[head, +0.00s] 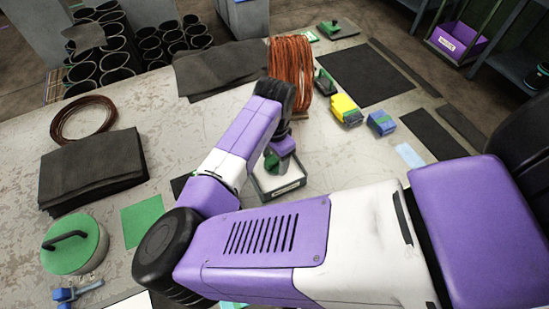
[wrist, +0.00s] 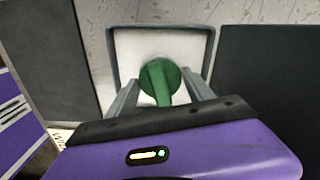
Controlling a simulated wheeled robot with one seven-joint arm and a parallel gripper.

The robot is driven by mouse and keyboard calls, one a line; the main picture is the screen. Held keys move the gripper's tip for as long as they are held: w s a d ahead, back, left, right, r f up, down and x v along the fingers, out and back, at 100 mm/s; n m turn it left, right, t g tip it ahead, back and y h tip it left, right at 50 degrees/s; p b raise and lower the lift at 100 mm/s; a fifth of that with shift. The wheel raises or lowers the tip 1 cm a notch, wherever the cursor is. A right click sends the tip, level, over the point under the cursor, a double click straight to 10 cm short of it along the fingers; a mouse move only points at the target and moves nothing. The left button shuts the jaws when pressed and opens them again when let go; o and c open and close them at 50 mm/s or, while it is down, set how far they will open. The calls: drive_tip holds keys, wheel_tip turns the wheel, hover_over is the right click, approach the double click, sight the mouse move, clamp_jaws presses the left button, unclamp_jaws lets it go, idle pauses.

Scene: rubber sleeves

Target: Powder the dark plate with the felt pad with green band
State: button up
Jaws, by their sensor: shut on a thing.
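My gripper (head: 277,158) reaches down over a shallow tray of white powder (head: 279,193) in the middle of the bench. In the wrist view, my gripper (wrist: 160,88) is shut on a green-topped pad (wrist: 158,74), which I take as the felt pad with green band. It is over the white powder inside the tray (wrist: 114,42); its underside is hidden, so contact with the powder cannot be told. A large flat dark plate (head: 366,75) lies at the back right. A dark flat surface (wrist: 270,95) fills the wrist view's right side; which sheet it is cannot be told.
Right of a copper wire coil (head: 290,72) lie a yellow block (head: 346,109), a blue block (head: 381,122) and a dark green-topped tool (head: 325,82). A stack of dark sheets (head: 92,170) and a green lidded container (head: 74,244) are at left.

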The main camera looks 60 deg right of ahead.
sight(274, 158)
drive_tip(key=shift+f, duration=0.5)
idle(1.2)
drive_tip(key=shift+r, duration=0.1)
wheel_tip(274, 158, up, 5)
drive_tip(key=p, duration=0.4)
drive_tip(key=shift+r, duration=1)
drive_tip(key=shift+s, duration=0.1)
